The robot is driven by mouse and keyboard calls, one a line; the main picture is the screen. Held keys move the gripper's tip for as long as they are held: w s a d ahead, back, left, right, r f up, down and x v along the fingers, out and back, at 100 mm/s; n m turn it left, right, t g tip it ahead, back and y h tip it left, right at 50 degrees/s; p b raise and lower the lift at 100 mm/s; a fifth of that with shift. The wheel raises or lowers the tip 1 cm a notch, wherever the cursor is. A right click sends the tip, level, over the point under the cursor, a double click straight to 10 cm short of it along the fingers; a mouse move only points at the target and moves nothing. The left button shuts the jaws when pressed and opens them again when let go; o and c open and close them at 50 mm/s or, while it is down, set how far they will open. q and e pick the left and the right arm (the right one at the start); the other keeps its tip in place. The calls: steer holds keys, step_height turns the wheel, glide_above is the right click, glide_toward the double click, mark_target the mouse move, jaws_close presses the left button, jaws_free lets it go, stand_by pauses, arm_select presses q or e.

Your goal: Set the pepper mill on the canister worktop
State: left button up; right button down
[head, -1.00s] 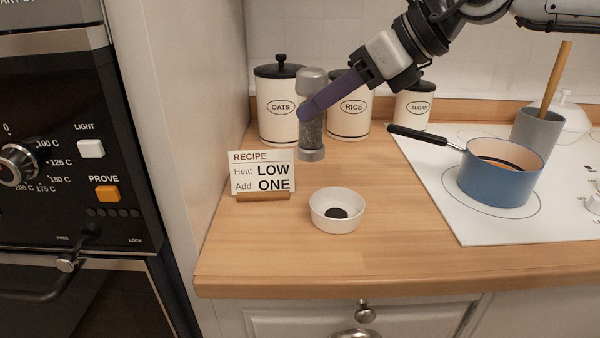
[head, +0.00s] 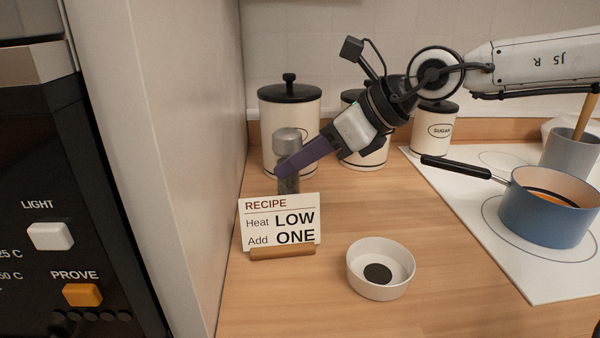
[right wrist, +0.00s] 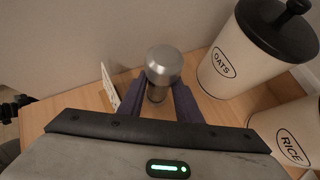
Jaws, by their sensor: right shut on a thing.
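The pepper mill (head: 287,139) has a grey metal cap and a clear, dark-filled body. It stands upright in front of the left canister, and also shows in the right wrist view (right wrist: 164,64). My right gripper (head: 286,168) is shut on its body, with purple fingers on both sides in the wrist view. The recipe card hides the mill's foot, so I cannot tell whether it touches the wood. The canister worktop (head: 375,209) is the wooden counter with the lidded canisters at its back. My left gripper is not in view.
The recipe card (head: 279,222) stands just in front of the mill. A white bowl (head: 397,287) is nearer. The oats canister (right wrist: 240,60) is close beside the mill. A blue saucepan (head: 545,215) sits on the white hob at right.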

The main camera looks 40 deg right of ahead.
steer(key=shift+f, duration=0.95)
steer(key=shift+f+b, duration=0.2)
steer(key=shift+b, duration=0.1)
steer(key=c, duration=1.3)
jaws_free()
steer(key=p+v, duration=0.1)
steer(key=v, duration=1.1)
steer(key=shift+d+r, duration=0.1)
